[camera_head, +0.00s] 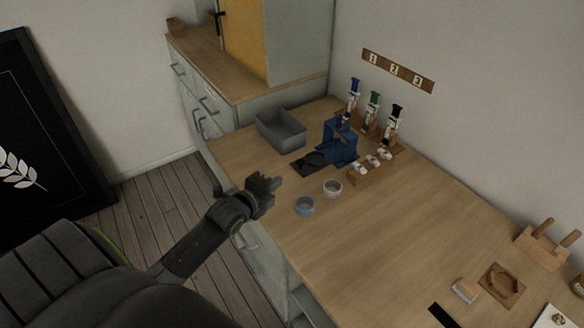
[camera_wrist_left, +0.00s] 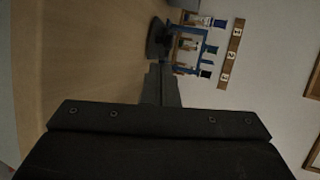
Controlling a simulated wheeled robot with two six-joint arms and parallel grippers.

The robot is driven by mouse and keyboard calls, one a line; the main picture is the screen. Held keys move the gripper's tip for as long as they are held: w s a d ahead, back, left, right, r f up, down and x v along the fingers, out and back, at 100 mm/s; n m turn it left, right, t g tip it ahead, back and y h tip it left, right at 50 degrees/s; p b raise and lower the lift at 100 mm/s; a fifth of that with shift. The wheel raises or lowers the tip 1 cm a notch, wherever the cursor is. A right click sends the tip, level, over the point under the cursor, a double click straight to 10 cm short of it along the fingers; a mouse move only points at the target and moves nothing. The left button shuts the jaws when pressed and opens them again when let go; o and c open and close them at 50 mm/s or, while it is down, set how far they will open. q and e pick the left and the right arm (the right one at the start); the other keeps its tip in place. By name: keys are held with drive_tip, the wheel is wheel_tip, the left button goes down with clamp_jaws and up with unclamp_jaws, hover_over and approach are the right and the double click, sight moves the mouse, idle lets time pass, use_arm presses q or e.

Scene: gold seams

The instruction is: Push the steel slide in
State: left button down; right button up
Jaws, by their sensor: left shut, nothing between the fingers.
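A blue stand-like device (camera_head: 341,142) stands toward the back of the wooden table, with a dark base plate (camera_head: 311,163) in front of it. It also shows in the left wrist view (camera_wrist_left: 201,48), turned sideways beyond my fingers. I cannot clearly make out a separate steel slide; a small pale part may sit among the device and the syringes. My left gripper (camera_head: 274,183) is shut and empty above the table's left edge, in front of the device and apart from it. In the left wrist view its fingers (camera_wrist_left: 161,82) are together. My right gripper is not in view.
A grey bin (camera_head: 281,131) stands left of the device. Syringes (camera_head: 373,108) stand upright behind, under a numbered strip (camera_head: 398,71). The middle of the table (camera_head: 400,225) is clear.

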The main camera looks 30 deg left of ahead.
sight(298, 165)
use_arm(q)
drive_tip(key=x, duration=0.5)
drive_tip(key=p+x, duration=0.1)
drive_tip(key=x, duration=0.1)
drive_tip(key=shift+w+r, duration=0.3)
drive_tip(key=shift+w, duration=0.65)
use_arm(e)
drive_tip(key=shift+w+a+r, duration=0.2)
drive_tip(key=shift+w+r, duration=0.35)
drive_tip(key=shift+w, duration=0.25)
